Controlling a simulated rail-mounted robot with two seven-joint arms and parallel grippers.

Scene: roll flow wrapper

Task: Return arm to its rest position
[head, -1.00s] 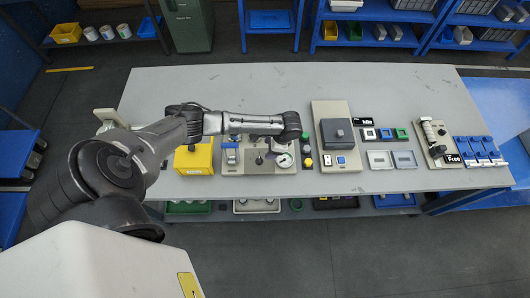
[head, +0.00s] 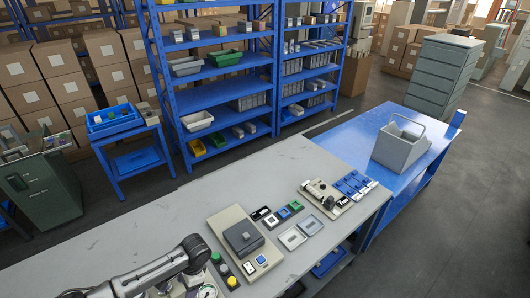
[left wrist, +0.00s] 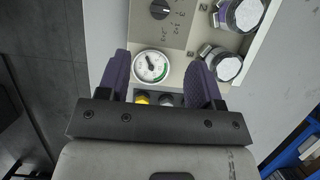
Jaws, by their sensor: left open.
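My left arm (head: 150,275) comes in from the bottom left of the head view, its wrist end over the near part of the grey bench. The gripper itself is hidden there. In the left wrist view my left gripper (left wrist: 160,60) is open, its two purple fingers apart with nothing held between them. It points at a beige panel with a round white gauge (left wrist: 151,66), which shows between the fingers. A dark knob (left wrist: 160,9) and two silver-rimmed round parts (left wrist: 222,64) are beyond it. I cannot tell the height above the panel. My right gripper is not in view.
On the bench (head: 130,215) stand a grey-lidded device (head: 243,238), coloured buttons (head: 223,268), two grey trays (head: 292,237) and a beige fixture (head: 327,197). A blue table (head: 350,143) with a grey bin (head: 400,145) adjoins. Blue shelves (head: 215,70) stand behind.

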